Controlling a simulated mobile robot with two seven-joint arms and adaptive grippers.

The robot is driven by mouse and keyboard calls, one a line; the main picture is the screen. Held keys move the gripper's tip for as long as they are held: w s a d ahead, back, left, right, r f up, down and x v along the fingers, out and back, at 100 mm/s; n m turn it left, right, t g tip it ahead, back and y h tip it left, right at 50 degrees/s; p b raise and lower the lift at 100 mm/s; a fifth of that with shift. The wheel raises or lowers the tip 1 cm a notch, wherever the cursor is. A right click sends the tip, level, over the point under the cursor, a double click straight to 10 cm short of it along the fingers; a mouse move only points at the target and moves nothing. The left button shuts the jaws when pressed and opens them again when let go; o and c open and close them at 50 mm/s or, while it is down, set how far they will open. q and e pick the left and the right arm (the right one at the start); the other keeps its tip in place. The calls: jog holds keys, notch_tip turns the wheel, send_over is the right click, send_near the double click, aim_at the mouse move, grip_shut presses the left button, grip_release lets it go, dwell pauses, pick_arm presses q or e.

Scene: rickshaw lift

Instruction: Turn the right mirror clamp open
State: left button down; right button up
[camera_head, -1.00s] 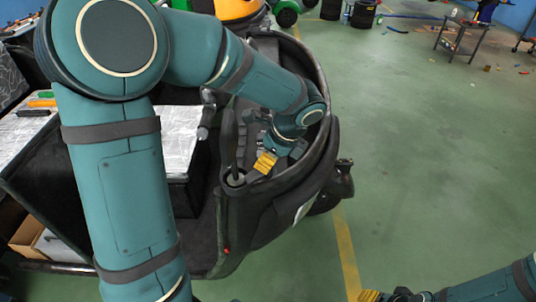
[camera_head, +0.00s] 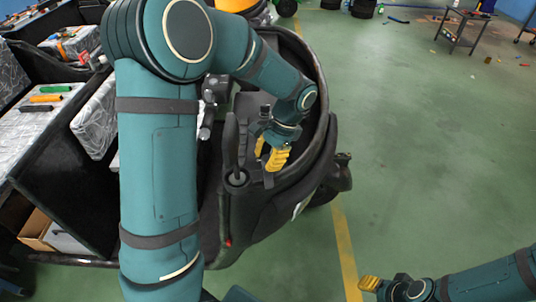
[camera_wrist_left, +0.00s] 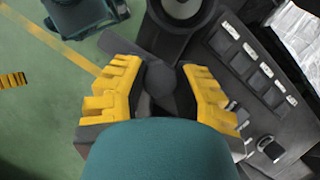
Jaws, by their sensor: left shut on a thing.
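My left gripper (camera_head: 269,152) reaches down inside the right part of the dark vehicle front (camera_head: 325,85). Its two yellow fingers show in the left wrist view (camera_wrist_left: 160,92), one on each side of a dark rounded part (camera_wrist_left: 160,78), which I take to be the right mirror clamp. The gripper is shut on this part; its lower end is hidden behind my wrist. A dark upright lever (camera_head: 231,148) with a round base stands just left of the fingers in the head view. My right gripper (camera_head: 369,284) is low in the head view, away from the vehicle; its finger gap does not show.
Boxes wrapped in silver (camera_head: 97,118) and coloured handles (camera_head: 47,98) lie in the dark bed at left, partly behind my left arm. A small metal table (camera_head: 462,25) stands far back right. Green floor (camera_head: 430,150) is clear right of the vehicle.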

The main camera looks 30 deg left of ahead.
pick_arm(q)
jog(key=shift+s+f+n+g+h+p, duration=0.1)
jog(key=shift+n+g+h+p, duration=0.3)
jog(key=shift+n, duration=1.1)
jog(key=c, duration=0.6)
grip_release()
jog(key=shift+c, duration=0.2)
jog(key=v, duration=1.2)
jog(key=shift+a, duration=0.2)
jog(key=shift+s, duration=0.1)
